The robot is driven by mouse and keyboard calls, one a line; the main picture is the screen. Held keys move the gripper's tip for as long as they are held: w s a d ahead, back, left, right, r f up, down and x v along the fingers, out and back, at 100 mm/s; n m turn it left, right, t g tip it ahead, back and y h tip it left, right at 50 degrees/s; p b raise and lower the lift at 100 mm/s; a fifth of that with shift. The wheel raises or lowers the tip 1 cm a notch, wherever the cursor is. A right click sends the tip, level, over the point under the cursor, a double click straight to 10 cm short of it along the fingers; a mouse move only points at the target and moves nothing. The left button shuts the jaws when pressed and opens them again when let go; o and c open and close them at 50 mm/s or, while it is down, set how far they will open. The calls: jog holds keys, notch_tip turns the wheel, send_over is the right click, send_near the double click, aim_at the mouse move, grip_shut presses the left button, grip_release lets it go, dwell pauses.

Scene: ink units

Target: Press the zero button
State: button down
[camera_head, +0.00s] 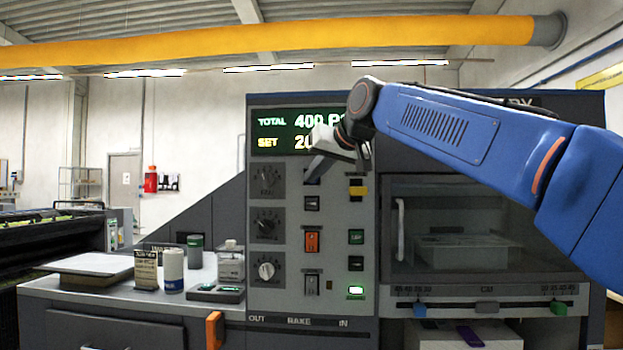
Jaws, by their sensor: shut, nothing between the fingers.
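The grey control panel (334,220) fills the middle of the machine. I cannot read which is the zero button. My gripper (316,168) is shut and empty, its tips in front of the upper panel just below the display. It covers part of the upper button area. Whether it touches the panel I cannot tell.
Three knobs (267,222) line the panel's left side. An orange rocker switch (312,242) and a black one (311,284) sit below the gripper. The left counter (125,285) holds jars and cans. A glass-fronted chamber (455,225) stands right, beneath my arm.

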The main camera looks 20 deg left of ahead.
jog(key=shift+w, duration=0.35)
dwell(0.4)
jog(key=shift+s, duration=0.15)
jog(key=shift+s+d, duration=0.15)
jog(key=shift+s, duration=0.55)
jog(key=s, duration=0.2)
jog(key=s+d, duration=0.1)
jog(key=s, duration=0.2)
dwell(0.6)
jog(key=shift+d, duration=0.2)
dwell(0.5)
